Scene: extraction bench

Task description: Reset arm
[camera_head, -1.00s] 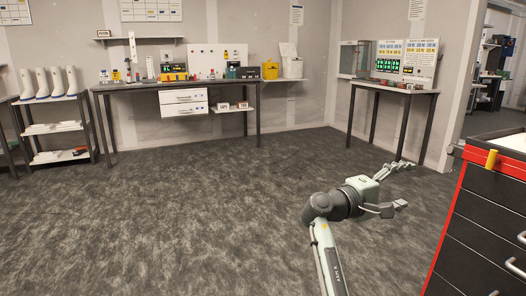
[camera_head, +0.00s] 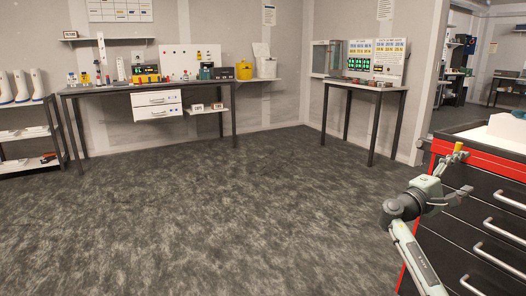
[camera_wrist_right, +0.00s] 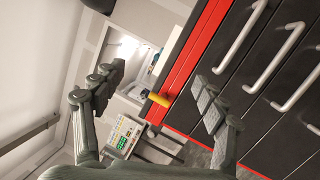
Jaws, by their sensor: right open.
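My right gripper (camera_head: 460,178) is raised in front of the red and black drawer cabinet (camera_head: 480,205) at the right of the head view. It is open, with nothing between its fingers. In the right wrist view its two fingers (camera_wrist_right: 158,88) stand wide apart, with the cabinet's drawers (camera_wrist_right: 265,85) behind the right finger. A small yellow item (camera_head: 458,147) at the cabinet's top edge also shows between the fingers in the wrist view (camera_wrist_right: 158,99); I cannot tell how close it is. My left gripper is not in view.
A long workbench (camera_head: 100,89) with instruments stands along the back wall. A smaller table (camera_head: 345,84) stands in the back corner, and a shelf rack with white boots (camera_head: 20,88) at the left. The carpeted floor (camera_head: 220,210) in the middle is clear.

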